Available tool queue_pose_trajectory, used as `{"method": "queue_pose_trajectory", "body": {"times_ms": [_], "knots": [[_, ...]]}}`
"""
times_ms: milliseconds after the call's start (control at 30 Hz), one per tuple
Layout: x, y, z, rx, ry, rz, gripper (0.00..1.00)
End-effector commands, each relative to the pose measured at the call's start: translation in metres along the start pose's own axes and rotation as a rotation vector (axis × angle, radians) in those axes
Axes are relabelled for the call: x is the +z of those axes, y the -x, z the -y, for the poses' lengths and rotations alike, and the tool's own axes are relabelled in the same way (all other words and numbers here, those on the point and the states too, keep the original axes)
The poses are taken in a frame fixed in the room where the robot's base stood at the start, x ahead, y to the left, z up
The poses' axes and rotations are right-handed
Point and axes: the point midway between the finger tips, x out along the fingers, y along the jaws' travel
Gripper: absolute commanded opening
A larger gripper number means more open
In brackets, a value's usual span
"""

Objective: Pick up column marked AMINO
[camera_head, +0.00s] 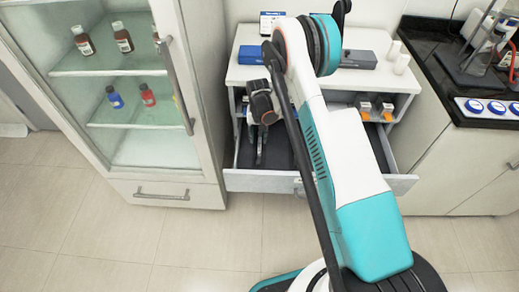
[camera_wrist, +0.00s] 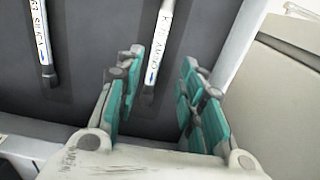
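The column marked AMINO (camera_wrist: 158,50) is a slim white-labelled tube with a dark end, lying on the dark floor of the open drawer (camera_head: 270,182). In the wrist view it runs up and down the picture, its near end between my fingers. My gripper (camera_wrist: 163,62) is open, with teal-padded fingers apart on either side of that end; no contact shows. A similar column, its label seeming to read SILICA (camera_wrist: 42,40), lies to the left. In the head view my arm hides much of the drawer, and I cannot make out the AMINO column there.
The glass-doored cabinet (camera_head: 175,85) with bottles stands left of the drawer. A white counter (camera_head: 335,80) with a dark box (camera_head: 358,59) is above it. Small orange-marked bottles (camera_head: 384,108) sit on the shelf. The drawer wall (camera_wrist: 240,45) is close to my right finger.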

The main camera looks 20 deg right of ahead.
Motion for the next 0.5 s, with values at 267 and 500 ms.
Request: {"method": "queue_pose_trajectory", "body": {"times_ms": [267,500], "knots": [[0.003,-0.020,-0.003,0.000,0.000,0.000,0.36],[0.006,-0.052,-0.005,0.000,0.000,0.000,0.36]]}}
